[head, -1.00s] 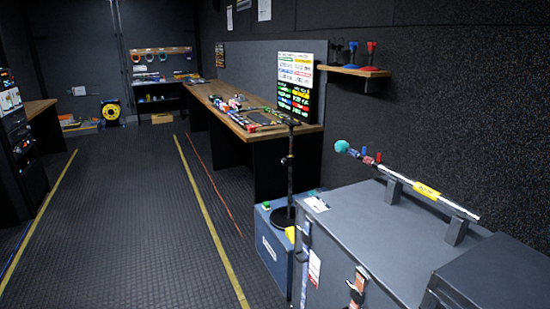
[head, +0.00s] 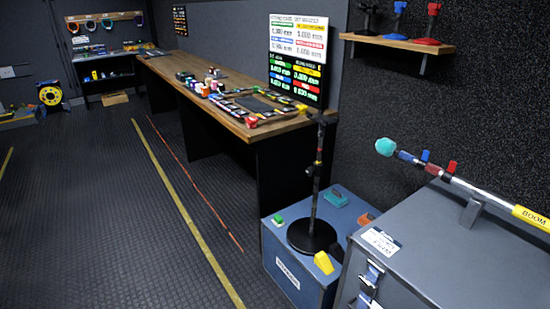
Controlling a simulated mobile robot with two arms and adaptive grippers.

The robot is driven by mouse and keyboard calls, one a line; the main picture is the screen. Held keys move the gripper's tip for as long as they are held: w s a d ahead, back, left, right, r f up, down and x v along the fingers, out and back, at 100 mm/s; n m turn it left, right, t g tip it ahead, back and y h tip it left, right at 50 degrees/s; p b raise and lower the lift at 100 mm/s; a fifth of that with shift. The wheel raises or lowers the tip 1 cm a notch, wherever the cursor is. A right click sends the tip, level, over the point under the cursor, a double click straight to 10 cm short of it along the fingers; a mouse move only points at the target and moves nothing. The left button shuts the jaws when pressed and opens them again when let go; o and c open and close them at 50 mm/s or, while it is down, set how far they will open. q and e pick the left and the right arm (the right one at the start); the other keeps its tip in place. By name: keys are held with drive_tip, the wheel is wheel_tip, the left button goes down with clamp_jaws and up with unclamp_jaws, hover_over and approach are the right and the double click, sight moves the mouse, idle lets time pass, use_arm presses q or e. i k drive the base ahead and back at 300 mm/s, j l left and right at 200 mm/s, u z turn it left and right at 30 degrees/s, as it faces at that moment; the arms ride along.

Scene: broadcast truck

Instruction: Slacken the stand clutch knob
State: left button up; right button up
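A black stand (head: 315,195) stands upright on a blue-grey case (head: 297,272) at the centre right. Its round base (head: 312,238) rests on the case top. A small clutch knob (head: 317,164) seems to sit partway up the pole, but it is too small to tell its setting. A short bar with a yellow tip (head: 302,107) is at the pole's top. Neither of my grippers is in view.
A grey case (head: 430,250) at right carries a boom pole (head: 472,189) with a teal ball end. A long bench (head: 240,118) with tools runs behind the stand. A shelf (head: 400,42) is on the wall.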

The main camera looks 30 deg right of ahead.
sight(311, 171)
drive_tip(key=i+j+z, duration=0.1)
drive_tip(key=i+z, duration=0.25)
drive_tip(key=i, duration=0.25)
drive_tip(key=i+j+z, duration=0.35)
drive_tip(key=i, duration=0.25)
drive_tip(key=i+j+z, duration=0.35)
drive_tip(key=i, duration=0.2)
